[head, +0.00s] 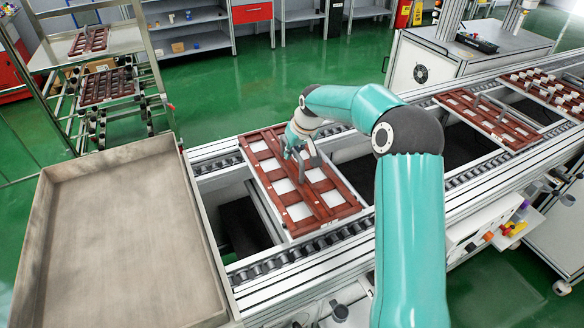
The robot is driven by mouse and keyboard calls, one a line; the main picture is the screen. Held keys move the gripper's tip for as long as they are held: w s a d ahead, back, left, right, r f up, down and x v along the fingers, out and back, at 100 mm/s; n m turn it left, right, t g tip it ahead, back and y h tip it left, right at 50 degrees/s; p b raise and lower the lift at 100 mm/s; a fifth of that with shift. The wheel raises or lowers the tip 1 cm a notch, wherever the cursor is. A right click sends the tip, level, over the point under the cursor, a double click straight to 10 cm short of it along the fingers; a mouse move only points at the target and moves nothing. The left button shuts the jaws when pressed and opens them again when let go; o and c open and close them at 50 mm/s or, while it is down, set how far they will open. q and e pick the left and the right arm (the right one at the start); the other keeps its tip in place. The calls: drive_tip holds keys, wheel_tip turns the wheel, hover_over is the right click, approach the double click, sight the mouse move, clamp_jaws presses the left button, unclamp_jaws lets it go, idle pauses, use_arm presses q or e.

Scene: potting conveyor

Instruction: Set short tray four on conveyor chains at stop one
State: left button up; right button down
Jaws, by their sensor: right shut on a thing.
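A dark red-brown lattice tray (335,213) with white squares showing in its openings lies across the conveyor chains (290,258), left of the middle of the head view. My right gripper (303,168) reaches down over the tray's middle and is shut on its central bar. The fingertips are partly hidden by the gripper body. The tray looks level and spans from the far chain to the near one; I cannot tell whether it rests fully on them. No number shows legibly on it. My left gripper is not in view.
A large empty grey bin (125,240) stands at the left. A rack (150,75) behind it holds more brown trays (108,86). Further right on the conveyor are another brown tray (487,118) and one with white blocks (545,92). Dark gaps lie between the chains.

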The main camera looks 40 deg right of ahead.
sight(292, 168)
drive_tip(key=shift+f, duration=3.05)
drive_tip(key=c, duration=1.2)
unclamp_jaws()
drive_tip(key=shift+o, duration=0.2)
drive_tip(key=v, duration=1.2)
drive_tip(key=shift+b, duration=0.35)
